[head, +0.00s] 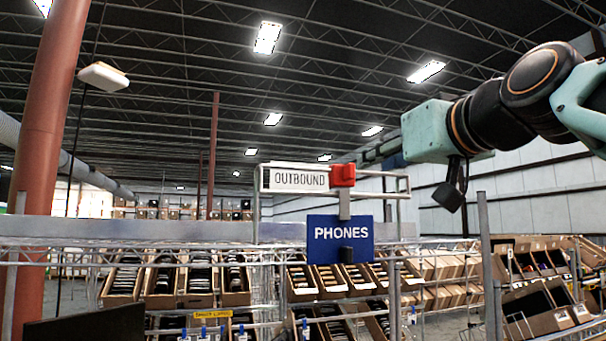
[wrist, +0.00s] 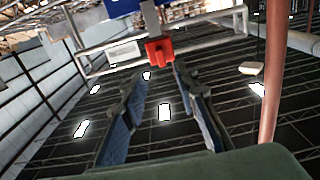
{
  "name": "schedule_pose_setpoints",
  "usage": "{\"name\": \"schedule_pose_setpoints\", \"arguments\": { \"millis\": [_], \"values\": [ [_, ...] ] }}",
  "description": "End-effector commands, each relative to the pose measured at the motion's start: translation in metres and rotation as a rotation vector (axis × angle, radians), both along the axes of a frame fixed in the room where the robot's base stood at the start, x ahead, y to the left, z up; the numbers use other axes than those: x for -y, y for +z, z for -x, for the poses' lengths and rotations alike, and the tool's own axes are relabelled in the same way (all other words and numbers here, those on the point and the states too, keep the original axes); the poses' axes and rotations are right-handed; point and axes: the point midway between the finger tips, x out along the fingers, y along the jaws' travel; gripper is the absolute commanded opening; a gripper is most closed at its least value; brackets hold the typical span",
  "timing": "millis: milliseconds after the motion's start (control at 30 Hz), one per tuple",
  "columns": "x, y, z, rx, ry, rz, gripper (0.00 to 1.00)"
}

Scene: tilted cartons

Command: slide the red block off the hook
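The red block (head: 342,175) sits at the top of a grey metal upright, likely the hook (head: 344,205), beside the OUTBOUND sign. In the wrist view the red block (wrist: 158,51) is just beyond the fingertips, roughly centred between them, with the grey upright (wrist: 149,18) running from it toward the picture's top. My gripper (head: 371,156) comes in from the right at about the block's height. In the wrist view my gripper (wrist: 159,73) has its two fingers apart with nothing between them. I cannot tell whether a fingertip touches the block.
The white OUTBOUND sign (head: 300,179) is close on the left, and the blue PHONES sign (head: 340,241) hangs below. A metal rail frame (head: 403,198) surrounds the spot. Racks of cartons (head: 198,285) fill the area below; a red column (head: 50,150) stands at left.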

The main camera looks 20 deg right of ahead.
Motion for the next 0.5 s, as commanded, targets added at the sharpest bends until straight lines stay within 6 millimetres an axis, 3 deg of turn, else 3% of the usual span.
{"name": "schedule_pose_setpoints", "arguments": {
  "millis": [300,500],
  "values": [
    [-0.004,0.001,-0.062,-0.006,0.004,0.000,0.28],
    [-0.004,0.001,-0.086,-0.003,0.002,0.000,0.28]
  ]
}}
